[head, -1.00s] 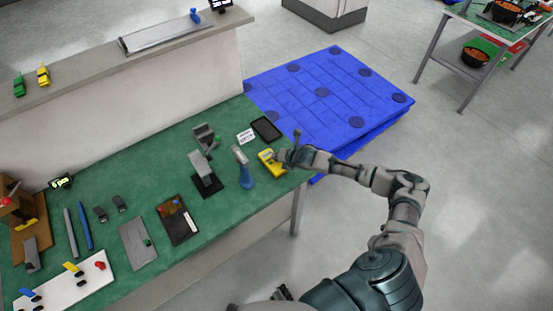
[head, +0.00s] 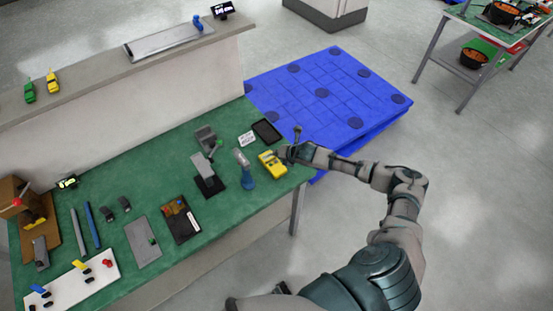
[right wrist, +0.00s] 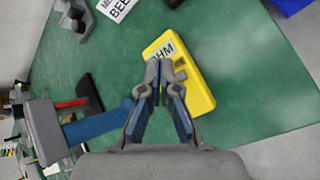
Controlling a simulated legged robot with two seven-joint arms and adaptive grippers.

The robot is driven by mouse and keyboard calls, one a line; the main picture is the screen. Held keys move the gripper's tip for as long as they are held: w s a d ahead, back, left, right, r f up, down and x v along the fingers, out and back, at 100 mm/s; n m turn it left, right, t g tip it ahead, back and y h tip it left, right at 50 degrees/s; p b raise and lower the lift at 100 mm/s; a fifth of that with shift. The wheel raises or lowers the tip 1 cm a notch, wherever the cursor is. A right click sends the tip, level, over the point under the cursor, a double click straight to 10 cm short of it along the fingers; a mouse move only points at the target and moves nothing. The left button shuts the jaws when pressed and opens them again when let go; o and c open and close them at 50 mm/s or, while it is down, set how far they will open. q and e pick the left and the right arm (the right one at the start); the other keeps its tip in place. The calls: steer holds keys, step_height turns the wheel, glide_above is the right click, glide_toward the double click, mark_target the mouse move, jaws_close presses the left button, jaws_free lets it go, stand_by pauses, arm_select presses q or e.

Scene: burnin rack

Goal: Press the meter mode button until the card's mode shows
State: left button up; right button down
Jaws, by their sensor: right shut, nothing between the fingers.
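The yellow meter (head: 270,164) lies on the green bench top near its right end. A white card (head: 247,139) lies behind the meter; in the right wrist view the card (right wrist: 117,7) is cut off and shows "BEE". My right gripper (right wrist: 159,72) is shut and empty, its tips over the meter beside the display. I cannot tell whether they touch it. My left gripper is not in view.
A grey stand on a black base (head: 209,186) is further left. The blue pallet (head: 330,90) is on the floor beyond the bench.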

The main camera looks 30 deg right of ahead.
mark_target(277, 161)
steer(key=shift+r+p, duration=1.35)
steer(key=shift+r, duration=0.2)
steer(key=shift+f, duration=0.15)
